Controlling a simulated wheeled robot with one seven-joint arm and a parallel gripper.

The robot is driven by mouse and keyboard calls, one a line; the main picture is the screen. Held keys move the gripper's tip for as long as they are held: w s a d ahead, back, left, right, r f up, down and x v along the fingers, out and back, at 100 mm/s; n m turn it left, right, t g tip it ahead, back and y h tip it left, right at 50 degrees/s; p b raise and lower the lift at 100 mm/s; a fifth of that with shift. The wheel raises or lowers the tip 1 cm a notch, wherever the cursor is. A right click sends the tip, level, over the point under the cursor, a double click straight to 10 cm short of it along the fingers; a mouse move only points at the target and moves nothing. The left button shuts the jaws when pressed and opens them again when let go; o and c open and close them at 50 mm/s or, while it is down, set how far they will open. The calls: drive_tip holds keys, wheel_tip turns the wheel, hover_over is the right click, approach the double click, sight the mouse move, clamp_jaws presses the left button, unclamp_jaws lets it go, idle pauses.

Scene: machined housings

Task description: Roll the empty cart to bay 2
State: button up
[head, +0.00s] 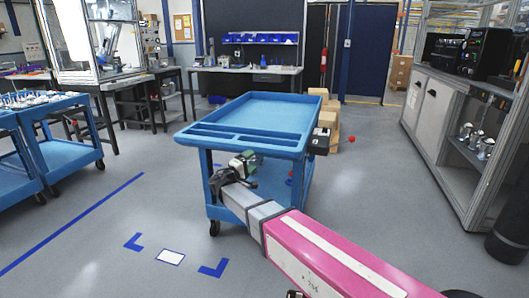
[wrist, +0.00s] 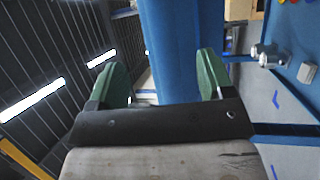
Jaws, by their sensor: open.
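The blue cart (head: 252,108) stands upright on the grey floor in the middle of the head view, and its top tray is empty. Its lower shelf is mostly hidden by the near side and my arm. My gripper (head: 245,166) is at the cart's near end, just below the top tray. In the wrist view my gripper (wrist: 160,78) has its two green fingers spread apart. A blue upright part of the cart (wrist: 172,45) lies between and beyond them; whether they touch it I cannot tell. No readable bay 2 sign shows.
Blue floor corner marks (head: 213,269) and a white floor label (head: 171,257) lie in front of the cart. Loaded blue carts (head: 62,130) stand at left. A grey cabinet (head: 430,110) lines the right. Floor at front left is clear.

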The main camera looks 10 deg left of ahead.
sight(261, 153)
drive_tip(key=x, duration=0.9)
drive_tip(key=shift+w+d, duration=0.15)
drive_tip(key=shift+w, duration=0.1)
